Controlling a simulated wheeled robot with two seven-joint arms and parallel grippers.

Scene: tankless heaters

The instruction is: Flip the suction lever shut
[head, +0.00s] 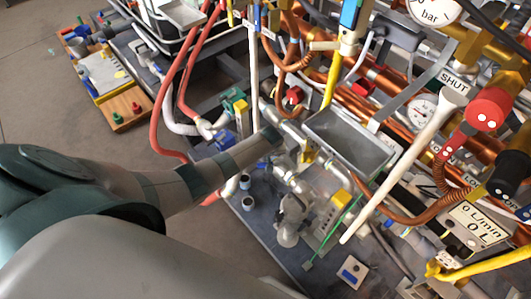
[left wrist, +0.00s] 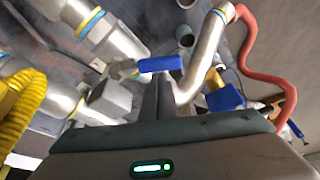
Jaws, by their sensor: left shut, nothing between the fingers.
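My left gripper (head: 272,136) reaches in from the left over the pipework in the head view. In the left wrist view its fingers (left wrist: 156,92) are together, with nothing between them. A flat blue lever (left wrist: 161,63) lies right at the fingertips on the metal pipe fittings; I cannot tell whether they touch. A second blue handle (left wrist: 225,99) is to the right, beside a bent silver pipe; a blue handle (head: 225,139) also shows left of the gripper in the head view. No label marks which is the suction lever. My right gripper is not in view.
Silver pipes (head: 292,180) and a grey tray (head: 350,143) crowd the area right of my gripper. Red hoses (head: 163,115) hang behind my arm. A white bar (head: 410,155) and a "SHUT" tag (head: 455,82) are at right. Open floor (head: 60,130) is at left.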

